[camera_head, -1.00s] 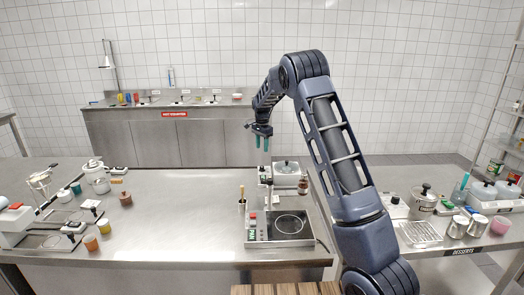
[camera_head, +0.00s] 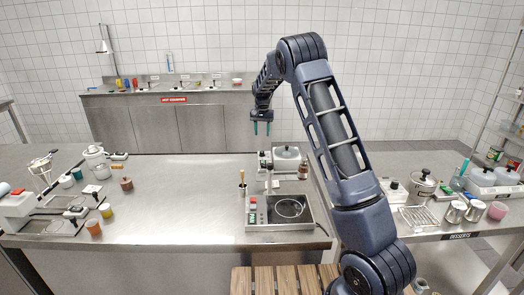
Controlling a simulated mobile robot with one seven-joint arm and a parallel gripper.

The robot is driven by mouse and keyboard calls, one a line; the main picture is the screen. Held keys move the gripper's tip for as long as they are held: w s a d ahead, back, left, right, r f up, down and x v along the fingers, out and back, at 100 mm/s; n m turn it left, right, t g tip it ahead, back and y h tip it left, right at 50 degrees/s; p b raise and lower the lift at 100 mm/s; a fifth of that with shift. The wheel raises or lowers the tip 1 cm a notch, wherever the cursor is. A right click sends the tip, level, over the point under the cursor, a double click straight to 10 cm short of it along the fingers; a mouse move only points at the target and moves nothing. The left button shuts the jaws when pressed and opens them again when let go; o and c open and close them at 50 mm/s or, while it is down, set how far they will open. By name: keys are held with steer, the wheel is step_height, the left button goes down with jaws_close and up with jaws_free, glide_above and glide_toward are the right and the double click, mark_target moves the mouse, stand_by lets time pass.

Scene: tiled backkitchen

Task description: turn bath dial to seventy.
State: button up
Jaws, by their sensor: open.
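My gripper (camera_head: 261,128) hangs from my raised arm with its two teal fingers pointing down. It is open and empty, and in the picture it shows just above the back of the central bench. Below it stands a lidded bath-like unit (camera_head: 287,153) with a small white control box (camera_head: 265,159) at its left. Nearer is a steel unit (camera_head: 291,226) with a round ring in its well and a control panel with red and green parts (camera_head: 252,211) on its left. A dial and its marks are too small to make out. I cannot tell which unit is the bath.
A brown jar (camera_head: 303,171) and a yellow-handled tool in a dark holder (camera_head: 242,190) stand close to the units. Cups and pots crowd the bench's left end. The bench middle (camera_head: 180,200) is clear. A wooden slatted surface (camera_head: 280,282) lies in front.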

mark_target(262, 153)
step_height(262, 153, down, 11)
steer(key=shift+r, duration=0.15)
stand_by(0.4)
jaws_close()
